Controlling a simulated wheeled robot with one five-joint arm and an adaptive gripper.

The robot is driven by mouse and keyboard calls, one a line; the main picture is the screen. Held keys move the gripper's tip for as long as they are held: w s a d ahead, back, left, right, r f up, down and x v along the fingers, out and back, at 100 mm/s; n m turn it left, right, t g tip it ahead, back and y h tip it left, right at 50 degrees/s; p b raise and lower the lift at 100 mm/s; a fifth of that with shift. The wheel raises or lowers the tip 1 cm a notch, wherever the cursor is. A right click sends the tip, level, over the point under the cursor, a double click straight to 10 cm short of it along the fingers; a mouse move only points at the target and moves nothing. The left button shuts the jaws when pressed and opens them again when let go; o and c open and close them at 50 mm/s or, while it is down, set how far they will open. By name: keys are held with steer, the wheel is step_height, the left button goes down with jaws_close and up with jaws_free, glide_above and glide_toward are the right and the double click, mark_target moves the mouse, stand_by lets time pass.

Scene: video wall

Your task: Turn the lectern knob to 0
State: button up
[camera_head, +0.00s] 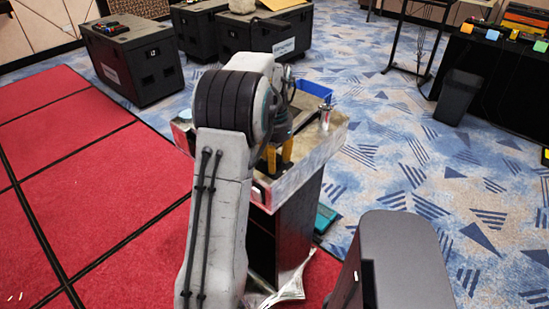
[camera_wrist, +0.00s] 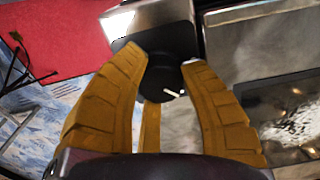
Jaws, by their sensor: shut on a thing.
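The lectern (camera_head: 322,152) stands in the middle of the head view, with a worn, light top and dark body. My gripper (camera_head: 279,160) reaches down at its near edge, and my arm hides part of the top. In the wrist view the yellow fingers of my gripper (camera_wrist: 164,66) are closed around the dark round knob (camera_wrist: 160,84). A short white pointer mark shows on the knob, slanting towards the lower right. No readable scale or digits show around it. The knob is hidden in the head view.
A blue tray (camera_head: 314,90) and a small silver object (camera_head: 325,117) are on the lectern top. Black cases (camera_head: 135,62) stand behind. A dark bin (camera_head: 458,97) and a black-draped table (camera_head: 495,80) are at right. Open carpet lies between.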

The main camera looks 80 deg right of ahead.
steer(key=n, duration=0.4)
steer(key=shift+f+n, duration=0.1)
steer(key=shift+n, duration=0.2)
steer(key=shift+n+p, duration=0.4)
steer(key=shift+n, duration=1.6)
steer(key=shift+a+f, duration=0.1)
steer(key=o, duration=1)
steer(key=shift+c, duration=0.2)
steer(key=shift+r, duration=0.2)
step_height(320, 180, up, 12)
steer(key=shift+f, duration=0.1)
